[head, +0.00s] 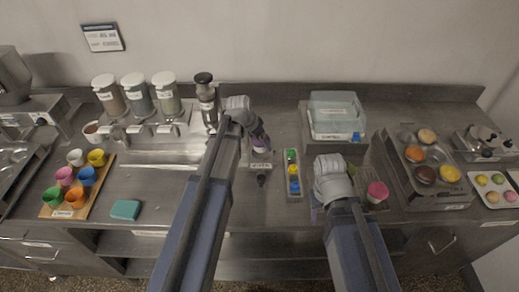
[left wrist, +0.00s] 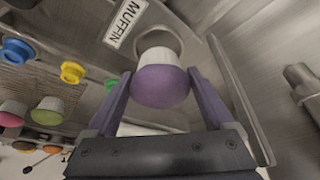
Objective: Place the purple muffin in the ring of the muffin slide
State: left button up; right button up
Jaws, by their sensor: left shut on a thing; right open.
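My left gripper (left wrist: 160,88) is shut on the purple muffin (left wrist: 160,78), one purple finger on each side of it. The muffin has a purple top and a white wrapper. The wrapper end points at the round ring (left wrist: 157,38) of the muffin slide, which carries a MUFFIN label (left wrist: 125,22). The wrapper overlaps the ring's opening in this view; I cannot tell whether it is inside it. In the head view my left gripper (head: 258,140) is above the slide, by its white label (head: 261,166). My right gripper (head: 316,203) is open, low at the counter's front.
A narrow tray with green, yellow and blue pieces (head: 293,172) stands right of the slide. A pink muffin (head: 377,191) is right of my right gripper. A clear bin (head: 335,112) stands behind. Colored cups on a board (head: 72,190) and a teal block (head: 125,209) are left.

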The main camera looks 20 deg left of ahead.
aim_at(260, 147)
pick_arm(q)
notch_tip(260, 147, down, 3)
jog(key=shift+f+b, duration=0.15)
jog(key=shift+b, duration=1.05)
jog(key=o, duration=0.7)
